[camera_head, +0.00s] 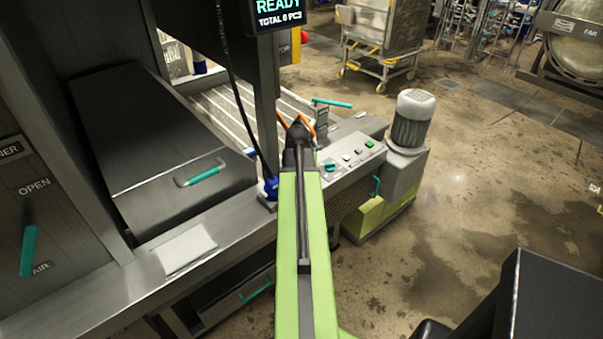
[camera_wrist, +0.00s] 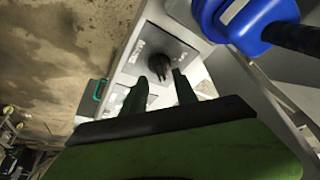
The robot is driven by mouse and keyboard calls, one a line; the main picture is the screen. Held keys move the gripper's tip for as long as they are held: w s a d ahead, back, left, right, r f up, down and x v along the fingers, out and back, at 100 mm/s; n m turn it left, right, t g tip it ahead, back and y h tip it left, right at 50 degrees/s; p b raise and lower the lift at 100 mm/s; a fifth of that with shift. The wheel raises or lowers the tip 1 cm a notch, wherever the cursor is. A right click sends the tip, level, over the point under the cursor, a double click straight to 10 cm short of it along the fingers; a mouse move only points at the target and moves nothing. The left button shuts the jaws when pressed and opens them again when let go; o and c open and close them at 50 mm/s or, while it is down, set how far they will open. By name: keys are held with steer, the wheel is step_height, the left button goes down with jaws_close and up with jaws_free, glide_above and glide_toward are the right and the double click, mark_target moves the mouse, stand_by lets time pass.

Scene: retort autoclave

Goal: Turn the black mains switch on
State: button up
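The black mains switch (camera_wrist: 160,67) is a small rotary knob on a grey plate with pale lettering, in the upper middle of the wrist view. The lettering is too blurred to read, so I cannot tell its setting. My gripper (camera_wrist: 160,80) is open, with one dark finger to each side just below the knob in that view. Whether the fingers touch the knob is not clear. In the head view my gripper (camera_head: 296,123) is at the end of my green arm, over the machine's front. The switch is not visible there; my arm covers that part.
A blue connector (camera_wrist: 245,22) with a black cable sits close right of the switch plate. The control panel (camera_head: 345,160) has a teal knob (camera_head: 329,166) and several buttons. A motor (camera_head: 411,120) stands beyond it. Open floor (camera_head: 480,190) lies to the right.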

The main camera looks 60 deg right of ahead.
steer(key=p+v, duration=1.1)
steer(key=v, duration=0.3)
steer(key=shift+r+p, duration=0.15)
steer(key=shift+p, duration=0.15)
